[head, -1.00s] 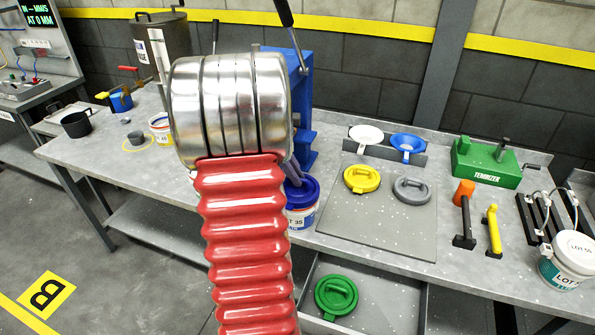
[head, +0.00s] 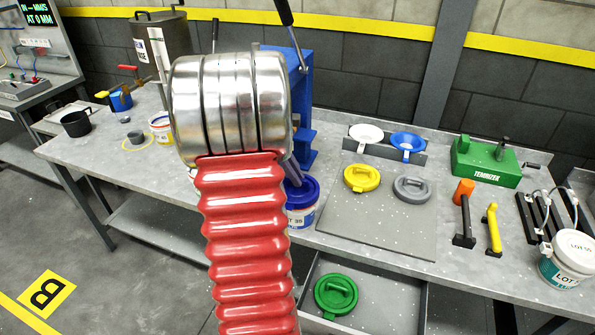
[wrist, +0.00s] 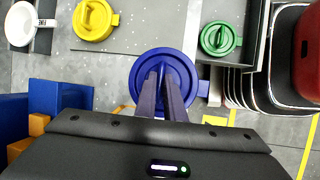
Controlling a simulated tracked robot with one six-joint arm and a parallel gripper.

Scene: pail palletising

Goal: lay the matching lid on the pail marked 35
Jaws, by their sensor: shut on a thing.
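The pail marked 35 (head: 298,221) stands on the bench, partly hidden behind my red arm. A dark blue lid (head: 305,190) is over its mouth; it looks level and touching the rim, but I cannot tell whether it is fully seated. My gripper (wrist: 162,76) is shut on the handle of this blue lid, which also shows in the wrist view (wrist: 190,78). The wrist view looks down on the lid and hides the pail beneath it. In the head view only the ends of the fingers (head: 292,172) show past the arm.
Yellow (head: 361,178) and grey (head: 412,189) lids lie on a grey mat (head: 375,225). A green lid (head: 336,295) lies in the open drawer. A blue press frame (head: 303,110) rises close behind the pail. Another pail (head: 567,262) stands far right.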

